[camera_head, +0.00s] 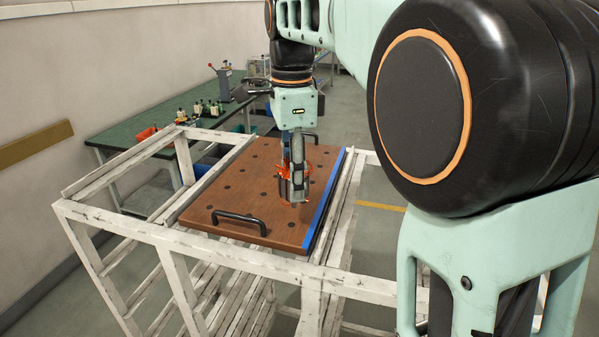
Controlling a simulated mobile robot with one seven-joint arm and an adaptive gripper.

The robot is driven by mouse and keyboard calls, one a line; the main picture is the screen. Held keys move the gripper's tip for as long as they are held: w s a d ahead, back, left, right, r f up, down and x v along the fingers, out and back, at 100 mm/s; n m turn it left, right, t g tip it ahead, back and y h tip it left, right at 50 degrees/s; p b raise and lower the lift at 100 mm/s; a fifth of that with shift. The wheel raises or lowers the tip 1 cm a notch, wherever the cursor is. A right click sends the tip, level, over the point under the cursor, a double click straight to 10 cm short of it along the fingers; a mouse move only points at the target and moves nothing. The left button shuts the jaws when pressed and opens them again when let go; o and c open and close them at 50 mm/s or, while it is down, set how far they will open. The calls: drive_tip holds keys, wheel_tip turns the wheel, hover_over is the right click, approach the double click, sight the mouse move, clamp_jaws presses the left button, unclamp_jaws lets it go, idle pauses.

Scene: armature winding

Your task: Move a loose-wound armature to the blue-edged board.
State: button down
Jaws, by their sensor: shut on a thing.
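The blue-edged board (262,190) is a brown wooden panel with dark holes, black handles at its near and far ends and a blue strip along its right edge. It lies on a white slatted rack. My gripper (298,198) points down over the right part of the board and is shut on an armature (284,170). Orange-copper windings of the armature show on both sides of the fingers. The fingers hide much of it, and I cannot tell whether it touches the board or how tightly it is wound.
The white worn rack (190,240) has open gaps left of the board. Behind it stands a green-topped workbench (140,132) with several small armatures (205,107), a red-orange bin (146,135) and a grey hand press (224,80). My arm blocks the right side of the view.

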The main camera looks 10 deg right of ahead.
drive_tip(key=shift+w+a, duration=0.3)
drive_tip(key=shift+w, duration=0.15)
drive_tip(key=shift+s+f+b, duration=0.1)
drive_tip(key=shift+f+b, duration=2.1)
drive_tip(key=shift+b, duration=0.1)
drive_tip(key=shift+f+b, duration=0.6)
drive_tip(key=shift+f, duration=0.55)
drive_tip(key=c, duration=1)
unclamp_jaws()
drive_tip(key=shift+f, duration=0.1)
wheel_tip(320, 180, up, 12)
drive_tip(key=shift+r, duration=0.1)
